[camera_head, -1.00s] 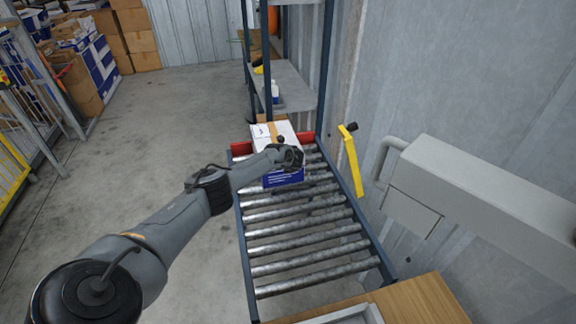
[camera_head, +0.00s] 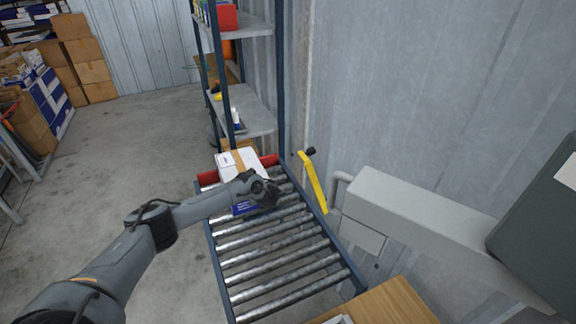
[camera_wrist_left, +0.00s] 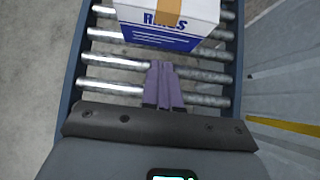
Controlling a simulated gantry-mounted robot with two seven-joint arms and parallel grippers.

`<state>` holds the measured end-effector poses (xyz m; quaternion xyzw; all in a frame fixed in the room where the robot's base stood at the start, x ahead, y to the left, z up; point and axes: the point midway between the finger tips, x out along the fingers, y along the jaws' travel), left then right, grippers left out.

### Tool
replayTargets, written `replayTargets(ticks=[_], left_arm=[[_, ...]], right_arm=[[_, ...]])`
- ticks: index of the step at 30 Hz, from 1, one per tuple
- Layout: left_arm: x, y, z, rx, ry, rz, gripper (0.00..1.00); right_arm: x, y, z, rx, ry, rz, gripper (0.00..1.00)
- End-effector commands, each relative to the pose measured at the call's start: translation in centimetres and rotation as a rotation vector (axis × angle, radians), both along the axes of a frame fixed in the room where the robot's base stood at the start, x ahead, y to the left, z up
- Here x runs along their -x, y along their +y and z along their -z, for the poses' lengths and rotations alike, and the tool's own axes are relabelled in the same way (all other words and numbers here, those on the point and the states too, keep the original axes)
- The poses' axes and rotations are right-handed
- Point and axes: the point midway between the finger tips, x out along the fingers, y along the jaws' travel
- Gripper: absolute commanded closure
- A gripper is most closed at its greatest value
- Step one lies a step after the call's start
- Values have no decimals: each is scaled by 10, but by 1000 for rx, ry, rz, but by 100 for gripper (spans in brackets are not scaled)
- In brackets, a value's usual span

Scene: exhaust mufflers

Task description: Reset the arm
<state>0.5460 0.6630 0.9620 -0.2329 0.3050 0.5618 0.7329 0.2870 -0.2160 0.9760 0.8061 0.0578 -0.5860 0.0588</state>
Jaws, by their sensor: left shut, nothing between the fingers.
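My left arm reaches in from the lower left in the head view, over a roller conveyor (camera_head: 270,247). Its gripper (camera_head: 268,203) is beside a white and blue box (camera_head: 238,164) at the conveyor's far end. In the left wrist view, the fingers of my left gripper (camera_wrist_left: 163,68) are together and empty above the rollers. Their tips point at the box (camera_wrist_left: 165,35), with the rollers beneath. The arm hides part of the box in the head view. My right gripper is not in view.
A red end stop (camera_head: 208,178) closes the conveyor's far end. A yellow lever (camera_head: 313,183) and a grey wall-side beam (camera_head: 415,217) stand to the right. A shelf rack (camera_head: 250,113) stands behind. A wooden tabletop (camera_head: 392,303) is at the near end. Open floor lies left.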

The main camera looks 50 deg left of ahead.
Motion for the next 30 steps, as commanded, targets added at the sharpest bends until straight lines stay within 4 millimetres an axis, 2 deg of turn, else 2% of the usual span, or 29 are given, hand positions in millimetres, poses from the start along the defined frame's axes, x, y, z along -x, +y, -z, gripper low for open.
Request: replayTargets(ticks=[5, 8, 11, 14, 16, 20, 21, 24, 27, 30], left_arm=[[-2, -18, 5, 14, -14, 7, 100], [-5, -47, 21, 44, -42, 16, 100], [-6, -95, 42, 99, -90, 20, 100], [0, -159, 66, 186, -156, 6, 100], [10, -209, 81, 265, -211, -24, 100], [42, -302, 96, 440, -315, -134, 100], [56, -329, 97, 501, -348, -187, 100], [96, -391, 89, 664, -430, -372, 100], [137, -430, 69, 802, -501, -601, 100], [171, -447, 48, 893, -555, -823, 100]], right_arm=[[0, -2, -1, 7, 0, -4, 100], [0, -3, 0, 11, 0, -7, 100], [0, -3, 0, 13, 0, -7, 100], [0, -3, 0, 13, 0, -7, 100], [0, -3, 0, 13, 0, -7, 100], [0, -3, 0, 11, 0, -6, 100], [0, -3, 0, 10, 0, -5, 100], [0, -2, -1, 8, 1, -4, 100], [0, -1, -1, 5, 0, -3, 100], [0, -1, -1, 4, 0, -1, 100]])
